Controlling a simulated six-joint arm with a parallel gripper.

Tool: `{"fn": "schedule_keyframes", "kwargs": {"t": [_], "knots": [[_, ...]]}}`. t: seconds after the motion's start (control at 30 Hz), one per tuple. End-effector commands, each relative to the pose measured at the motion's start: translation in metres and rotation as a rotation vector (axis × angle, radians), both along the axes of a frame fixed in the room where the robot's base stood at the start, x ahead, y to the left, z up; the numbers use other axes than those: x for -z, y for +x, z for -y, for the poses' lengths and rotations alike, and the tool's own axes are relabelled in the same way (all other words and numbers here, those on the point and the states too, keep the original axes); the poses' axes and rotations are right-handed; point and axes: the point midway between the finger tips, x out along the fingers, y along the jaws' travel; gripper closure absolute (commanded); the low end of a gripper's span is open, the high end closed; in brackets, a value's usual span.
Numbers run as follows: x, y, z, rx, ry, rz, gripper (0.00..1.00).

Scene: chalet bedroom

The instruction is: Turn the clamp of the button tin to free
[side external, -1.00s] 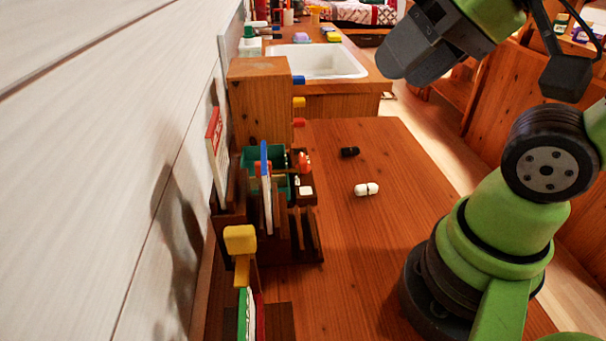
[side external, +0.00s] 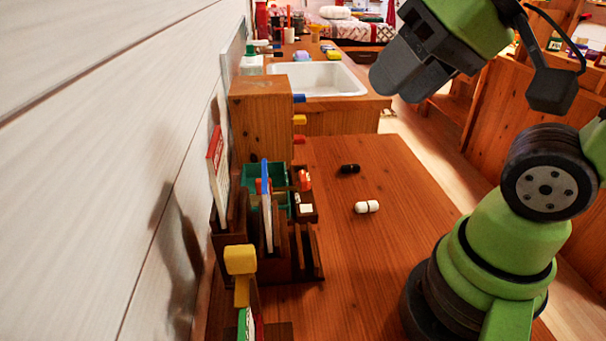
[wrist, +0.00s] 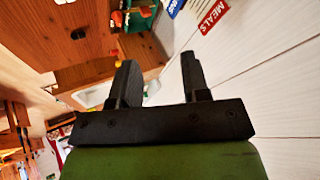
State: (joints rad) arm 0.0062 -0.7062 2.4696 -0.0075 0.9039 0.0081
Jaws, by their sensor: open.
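My gripper (side external: 402,68) hangs open and empty at the upper right in the side view, high above the wooden desk and away from everything on it. In the wrist view its two dark fingers (wrist: 160,78) stand apart with nothing between them. I cannot pick out a button tin or its clamp for certain. A wooden box (side external: 262,112) stands at the back left of the desk, with blue (side external: 299,98), yellow (side external: 299,119) and red (side external: 299,140) tabs on its right side. A yellow block-like piece (side external: 240,260) stands upright at the front left.
A dark organizer (side external: 308,262) with a green bin (side external: 262,174) and upright cards stands along the left wall. A black capsule-shaped item (side external: 350,169) and a white one (side external: 367,207) lie on the desk (side external: 380,250), which is otherwise clear. A white basin (side external: 320,79) is behind.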

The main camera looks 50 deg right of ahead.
Motion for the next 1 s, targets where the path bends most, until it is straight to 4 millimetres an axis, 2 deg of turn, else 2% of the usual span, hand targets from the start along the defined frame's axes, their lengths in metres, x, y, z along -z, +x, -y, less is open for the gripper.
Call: {"fn": "schedule_keyframes", "kwargs": {"t": [0.2,0.37,0.57,0.7,0.9,1.0], "knots": [[-0.002,0.053,0.014,0.081,-0.008,-0.138,0.57],[0.013,0.103,0.032,0.157,-0.014,-0.255,0.57],[0.056,0.161,0.060,0.251,-0.022,-0.402,0.57],[0.100,0.191,0.081,0.314,-0.027,-0.501,0.57],[0.157,0.213,0.103,0.381,-0.034,-0.601,0.57],[0.173,0.216,0.109,0.398,-0.036,-0.628,0.57]]}}
